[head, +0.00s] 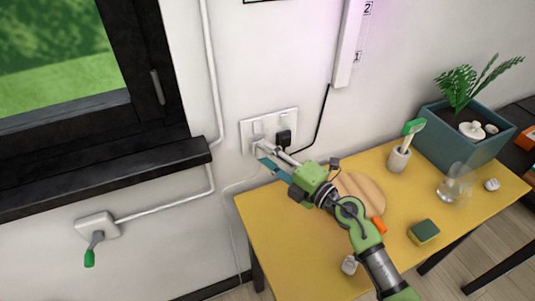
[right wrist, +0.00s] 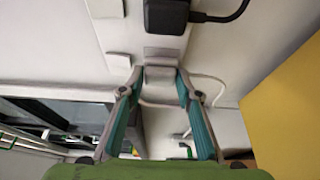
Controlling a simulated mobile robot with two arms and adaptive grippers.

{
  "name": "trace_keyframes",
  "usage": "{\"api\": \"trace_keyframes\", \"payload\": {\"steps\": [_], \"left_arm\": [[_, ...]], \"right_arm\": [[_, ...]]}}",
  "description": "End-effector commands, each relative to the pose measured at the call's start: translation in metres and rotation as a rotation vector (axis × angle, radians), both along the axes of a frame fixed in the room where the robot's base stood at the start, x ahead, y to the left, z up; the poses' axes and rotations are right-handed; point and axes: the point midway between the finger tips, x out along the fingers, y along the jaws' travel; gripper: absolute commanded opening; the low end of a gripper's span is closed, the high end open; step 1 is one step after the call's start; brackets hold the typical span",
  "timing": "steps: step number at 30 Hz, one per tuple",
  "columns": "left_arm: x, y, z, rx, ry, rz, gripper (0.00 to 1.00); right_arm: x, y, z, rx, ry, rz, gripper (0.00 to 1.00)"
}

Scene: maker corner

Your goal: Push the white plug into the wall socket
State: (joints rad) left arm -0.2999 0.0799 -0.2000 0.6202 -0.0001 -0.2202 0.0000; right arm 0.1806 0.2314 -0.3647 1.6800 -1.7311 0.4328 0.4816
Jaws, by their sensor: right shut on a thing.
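The white plug (right wrist: 160,76) is between the fingertips of my right gripper (right wrist: 158,84), which is shut on it. In the head view my right gripper (head: 263,152) reaches to the lower left part of the white socket plate (head: 247,127) on the wall. The plug is up close to the plate, and its front is hidden, so I cannot tell whether it touches or is in. A black plug (head: 284,137) sits in the plate just right of my fingertips and also shows in the right wrist view (right wrist: 166,15). My left gripper is out of view.
A yellow table (head: 270,235) stands below the socket, with a round wooden board (head: 362,192), a sponge (head: 424,231), a brush cup (head: 398,160), a glass flask (head: 450,190) and a planter (head: 475,150). A thin white cord hangs left of the table. The dark window sill (head: 130,170) is left.

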Motion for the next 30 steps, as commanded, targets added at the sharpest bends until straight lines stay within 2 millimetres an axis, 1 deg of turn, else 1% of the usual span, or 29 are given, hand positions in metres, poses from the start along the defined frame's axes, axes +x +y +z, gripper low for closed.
{"api": "trace_keyframes", "payload": {"steps": [2,14,30], "left_arm": [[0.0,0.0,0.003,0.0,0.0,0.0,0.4],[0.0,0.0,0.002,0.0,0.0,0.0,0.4],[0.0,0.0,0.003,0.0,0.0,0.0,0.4]], "right_arm": [[0.0,0.0,0.001,0.0,0.001,0.0,0.12],[0.001,0.0,0.0,0.0,0.0,0.0,0.12],[0.01,0.004,0.0,0.001,0.001,-0.001,0.12]]}}
